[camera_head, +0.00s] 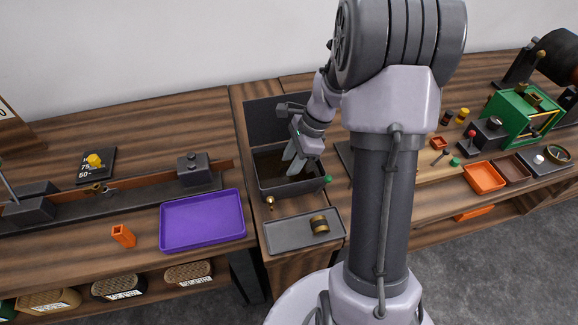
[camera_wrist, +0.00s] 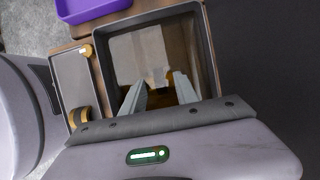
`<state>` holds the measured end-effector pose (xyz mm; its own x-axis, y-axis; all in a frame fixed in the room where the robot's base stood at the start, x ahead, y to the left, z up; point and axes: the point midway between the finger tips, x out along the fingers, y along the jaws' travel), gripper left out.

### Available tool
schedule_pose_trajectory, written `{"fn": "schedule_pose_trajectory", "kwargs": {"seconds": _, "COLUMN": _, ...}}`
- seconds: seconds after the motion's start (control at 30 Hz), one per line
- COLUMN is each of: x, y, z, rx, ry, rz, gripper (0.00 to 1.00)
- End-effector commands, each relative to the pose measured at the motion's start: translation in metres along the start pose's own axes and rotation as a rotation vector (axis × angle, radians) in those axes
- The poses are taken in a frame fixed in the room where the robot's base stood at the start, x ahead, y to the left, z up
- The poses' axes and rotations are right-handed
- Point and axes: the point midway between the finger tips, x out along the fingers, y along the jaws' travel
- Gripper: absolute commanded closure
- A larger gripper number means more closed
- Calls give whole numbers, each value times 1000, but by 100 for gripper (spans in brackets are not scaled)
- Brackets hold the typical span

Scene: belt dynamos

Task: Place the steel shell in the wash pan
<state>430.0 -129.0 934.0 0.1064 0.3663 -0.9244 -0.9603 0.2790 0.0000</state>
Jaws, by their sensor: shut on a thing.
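The wash pan (camera_head: 293,189) is a dark grey open box with a raised dark lid panel behind it. In the wrist view its rim (camera_wrist: 101,50) surrounds my fingers, and the liquid or floor inside looks brown with a pale reflection. My gripper (camera_head: 291,167) points down into the pan's opening. In the wrist view my gripper (camera_wrist: 156,80) is shut on a small grey piece, which I take to be the steel shell (camera_wrist: 159,75). The fingers mostly hide it, and I cannot tell whether it touches the pan's bottom.
A grey tray (camera_head: 290,238) in front of the pan holds a brass and dark ring part (camera_head: 320,224). A brass knob (camera_head: 270,202) stands near the pan's front corner. A purple tray (camera_head: 203,220) lies to the left. The dark lid (camera_head: 276,120) rises behind the pan.

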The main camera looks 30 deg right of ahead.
Motion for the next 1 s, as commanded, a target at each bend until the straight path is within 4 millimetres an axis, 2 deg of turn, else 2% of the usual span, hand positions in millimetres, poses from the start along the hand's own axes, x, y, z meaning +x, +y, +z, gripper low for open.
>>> {"fn": "schedule_pose_trajectory", "kwargs": {"seconds": 0.17, "x": 3, "y": 0, "z": -1, "rx": 0, "ry": 0, "rz": 0, "gripper": 100}}
{"fn": "schedule_pose_trajectory", "kwargs": {"seconds": 0.2, "x": 3, "y": 0, "z": -1, "rx": 0, "ry": 0, "rz": 0, "gripper": 62}}
{"fn": "schedule_pose_trajectory", "kwargs": {"seconds": 0.3, "x": 2, "y": 0, "z": -1, "rx": 0, "ry": 0, "rz": 0, "gripper": 43}}
{"fn": "schedule_pose_trajectory", "kwargs": {"seconds": 0.57, "x": 2, "y": 0, "z": -1, "rx": 0, "ry": 0, "rz": 0, "gripper": 42}}
{"fn": "schedule_pose_trajectory", "kwargs": {"seconds": 0.67, "x": -5, "y": 0, "z": 2, "rx": 0, "ry": 0, "rz": 0, "gripper": 42}}
{"fn": "schedule_pose_trajectory", "kwargs": {"seconds": 1.0, "x": -97, "y": 0, "z": 2, "rx": 1, "ry": 1, "rz": -3, "gripper": 42}}
